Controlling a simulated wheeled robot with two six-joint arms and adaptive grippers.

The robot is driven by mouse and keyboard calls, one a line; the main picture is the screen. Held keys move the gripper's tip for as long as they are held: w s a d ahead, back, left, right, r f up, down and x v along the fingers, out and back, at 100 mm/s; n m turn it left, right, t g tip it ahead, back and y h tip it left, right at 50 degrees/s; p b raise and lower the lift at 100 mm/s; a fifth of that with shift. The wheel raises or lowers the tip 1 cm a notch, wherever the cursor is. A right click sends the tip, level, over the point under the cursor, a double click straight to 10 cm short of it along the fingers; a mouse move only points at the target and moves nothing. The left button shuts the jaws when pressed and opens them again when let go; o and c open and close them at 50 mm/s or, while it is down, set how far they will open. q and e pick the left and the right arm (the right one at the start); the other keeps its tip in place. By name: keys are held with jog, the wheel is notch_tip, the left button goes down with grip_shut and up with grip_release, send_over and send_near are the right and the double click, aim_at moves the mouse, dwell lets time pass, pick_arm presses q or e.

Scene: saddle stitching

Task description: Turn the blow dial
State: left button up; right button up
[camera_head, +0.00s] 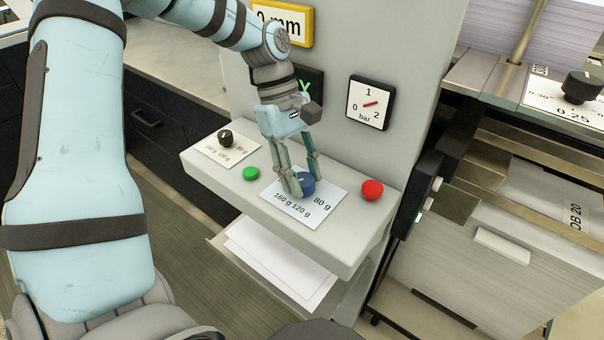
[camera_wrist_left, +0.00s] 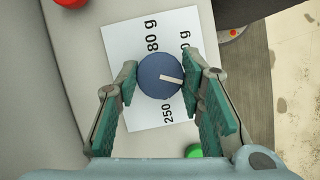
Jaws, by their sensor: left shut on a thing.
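The blue dial (camera_head: 308,186) sits on a white label plate (camera_head: 327,204) marked with gram values, on the grey console shelf. In the left wrist view the dial (camera_wrist_left: 158,76) shows from above with a pale pointer line toward the right finger. My left gripper (camera_head: 302,184) comes down from above and is shut on the dial, one finger on each side. Its fingers also show in the left wrist view (camera_wrist_left: 160,83). The finger in front hides part of the dial in the head view. My right gripper is not in view.
A green button (camera_head: 251,174) and a red button (camera_head: 372,190) flank the label plate. A black dial (camera_head: 225,138) stands on a label at the shelf's left. A bar gauge (camera_head: 369,103) is on the upright panel behind. Paper sheets (camera_head: 280,262) lie below the shelf.

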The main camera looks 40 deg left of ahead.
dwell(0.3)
pick_arm(q)
jog(key=o, duration=1.2)
jog(key=shift+c, duration=0.2)
jog(key=v, duration=1.2)
jog(key=shift+a+f, duration=0.1)
